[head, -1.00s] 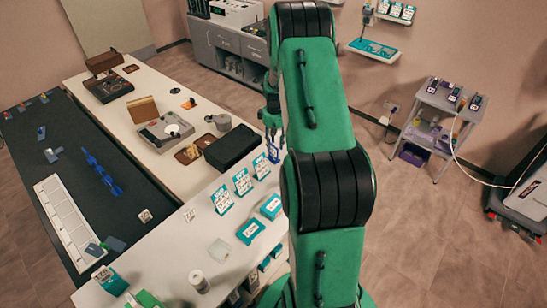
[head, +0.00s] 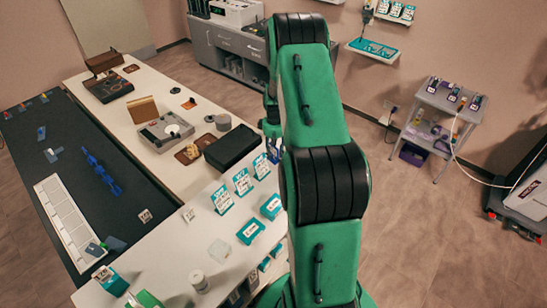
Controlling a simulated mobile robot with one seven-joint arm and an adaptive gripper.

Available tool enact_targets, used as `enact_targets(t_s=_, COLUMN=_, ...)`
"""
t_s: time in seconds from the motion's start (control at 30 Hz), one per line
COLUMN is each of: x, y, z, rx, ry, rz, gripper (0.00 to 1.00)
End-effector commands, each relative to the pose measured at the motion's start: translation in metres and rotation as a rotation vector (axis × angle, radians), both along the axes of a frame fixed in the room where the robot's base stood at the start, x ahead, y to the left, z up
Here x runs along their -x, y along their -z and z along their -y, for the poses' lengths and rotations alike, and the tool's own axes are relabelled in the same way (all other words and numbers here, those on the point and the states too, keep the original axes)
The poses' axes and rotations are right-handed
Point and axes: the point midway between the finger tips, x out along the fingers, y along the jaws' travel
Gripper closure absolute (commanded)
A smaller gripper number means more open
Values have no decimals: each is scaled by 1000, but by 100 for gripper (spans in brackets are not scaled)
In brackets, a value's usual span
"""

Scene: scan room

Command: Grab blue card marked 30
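Three white-and-teal cards stand upright in a row on the white counter: a front one (head: 222,200), a middle one (head: 243,181) and a back one (head: 262,166). Their print is too small to read, so I cannot tell which is marked 30. A small blue item (head: 274,153) shows just behind the row, partly covered by my arm. The green end of my arm with my gripper (head: 271,132) is over the counter's right edge, beyond the cards. My fingers are mostly hidden by the arm, so their opening does not show.
A black case (head: 232,148) and a grey device (head: 166,131) stand behind. A grey trolley (head: 437,118) stands at the right.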

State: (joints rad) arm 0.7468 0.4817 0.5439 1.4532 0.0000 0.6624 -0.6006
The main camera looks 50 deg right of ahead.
Motion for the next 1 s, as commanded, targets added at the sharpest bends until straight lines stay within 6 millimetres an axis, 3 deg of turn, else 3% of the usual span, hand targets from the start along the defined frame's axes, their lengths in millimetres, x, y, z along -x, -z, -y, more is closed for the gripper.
enact_targets(t_s=0.13, x=0, y=0, z=0, rx=0, ry=0, rz=0, gripper=61)
enact_targets(t_s=0.33, x=0, y=0, z=0, rx=0, ry=0, rz=0, gripper=99)
enact_targets(t_s=0.77, x=0, y=-3, z=0, rx=0, ry=0, rz=0, gripper=100)
enact_targets(t_s=1.0, x=0, y=-25, z=0, rx=1, ry=0, rz=2, gripper=100)
